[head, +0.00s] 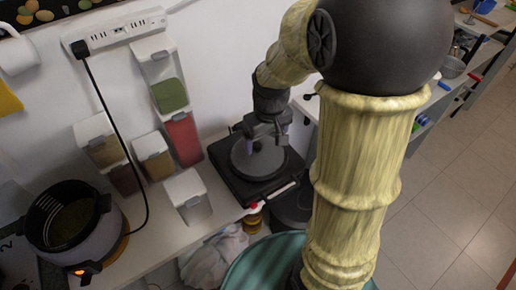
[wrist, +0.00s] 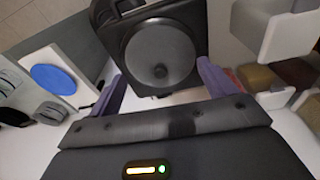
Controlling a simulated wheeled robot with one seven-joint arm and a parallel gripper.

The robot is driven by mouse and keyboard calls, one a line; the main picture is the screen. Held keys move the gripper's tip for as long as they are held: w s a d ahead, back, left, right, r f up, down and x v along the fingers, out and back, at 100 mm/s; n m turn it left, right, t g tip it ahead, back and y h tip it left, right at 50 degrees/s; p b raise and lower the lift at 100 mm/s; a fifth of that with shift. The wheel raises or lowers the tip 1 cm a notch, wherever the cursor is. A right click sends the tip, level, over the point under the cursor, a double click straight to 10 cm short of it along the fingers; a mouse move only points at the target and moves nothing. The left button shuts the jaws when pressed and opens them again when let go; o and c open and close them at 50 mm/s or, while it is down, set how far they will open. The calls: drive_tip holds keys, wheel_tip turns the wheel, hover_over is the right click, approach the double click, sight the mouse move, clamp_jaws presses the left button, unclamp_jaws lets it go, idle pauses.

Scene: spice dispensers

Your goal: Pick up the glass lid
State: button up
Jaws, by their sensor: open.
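The glass lid (head: 246,168) is a round, dark, see-through disc with a small knob. It lies flat on a black square appliance (head: 226,169) on the white counter. My gripper (head: 265,141) is over the lid, pointing down, and hides part of it in the head view. The height gap between fingers and knob is hard to tell.
Several spice dispensers (head: 187,197) stand left of the appliance. A pot-like cooker (head: 103,227) with an orange light sits at the far left. A power strip (head: 120,32) is on the wall, its black cord hanging down. A green bin (head: 262,262) stands before the counter.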

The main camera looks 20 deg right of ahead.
drive_tip(key=w+r+n+g+p, duration=0.1)
drive_tip(key=w+r+n+p, duration=0.2)
drive_tip(key=w+r, duration=0.3)
drive_tip(key=shift+w+a+n, duration=0.2)
drive_tip(key=shift+w+n, duration=0.1)
drive_tip(key=shift+w, duration=0.45)
drive_tip(key=p, duration=0.3)
hover_over(257, 144)
wheel_tip(257, 144, down, 12)
drive_tip(key=shift+f, duration=0.1)
drive_tip(key=shift+f+p, duration=1.2)
drive_tip(key=shift+f, duration=1.35)
drive_tip(key=shift+s, duration=0.1)
